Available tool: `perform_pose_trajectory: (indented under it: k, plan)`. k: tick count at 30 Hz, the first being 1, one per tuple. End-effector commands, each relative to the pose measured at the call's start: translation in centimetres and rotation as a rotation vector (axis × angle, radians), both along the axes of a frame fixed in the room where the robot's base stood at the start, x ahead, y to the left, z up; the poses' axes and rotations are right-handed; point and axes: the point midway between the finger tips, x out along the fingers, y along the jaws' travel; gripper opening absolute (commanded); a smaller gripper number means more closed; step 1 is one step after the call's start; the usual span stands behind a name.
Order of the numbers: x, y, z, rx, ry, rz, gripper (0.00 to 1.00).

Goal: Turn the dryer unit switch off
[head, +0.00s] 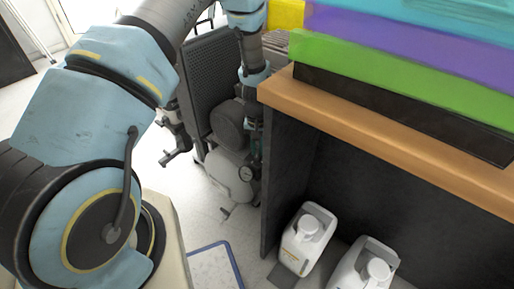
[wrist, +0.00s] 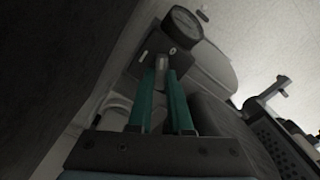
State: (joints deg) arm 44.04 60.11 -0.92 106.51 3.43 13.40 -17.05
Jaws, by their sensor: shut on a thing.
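My gripper (wrist: 161,80) has two teal fingers pointing at a dark switch box (wrist: 148,62) in the wrist view. The fingertips are closed on a small grey switch lever (wrist: 162,66) at the front of this box. Whether the lever is in its on or off position cannot be told. A round dark pressure gauge (wrist: 183,24) sits just beyond the box. In the head view my gripper (head: 255,152) is small and partly hidden, beside the grey compressor and dryer equipment (head: 228,165). The switch itself cannot be made out there.
A dark cabinet with a wooden top (head: 400,145) stands close to the right of my gripper. Stacked coloured boxes (head: 400,90) rest on it. Two white containers (head: 307,238) stand below. A dark mesh panel (head: 208,70) is behind the equipment. Open floor (head: 200,215) lies in front.

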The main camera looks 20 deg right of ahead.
Motion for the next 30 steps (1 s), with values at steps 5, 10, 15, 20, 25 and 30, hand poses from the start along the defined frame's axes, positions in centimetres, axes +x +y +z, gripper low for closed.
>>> perform_pose_trajectory:
  k: [5, 10, 15, 20, 25, 30]
  plan:
    - [-0.05, -0.06, 0.10, 0.000, 0.000, -0.163, 0.00]
    - [-0.10, -0.08, 0.07, 0.000, 0.001, -0.301, 0.00]
    - [-0.15, -0.11, 0.05, 0.000, 0.001, -0.412, 0.00]
    - [-0.17, -0.13, 0.03, 0.000, 0.001, -0.482, 0.00]
    - [-0.18, -0.15, 0.02, 0.000, 0.001, -0.524, 0.00]
    - [-0.19, -0.14, 0.01, 0.000, 0.000, -0.542, 0.00]
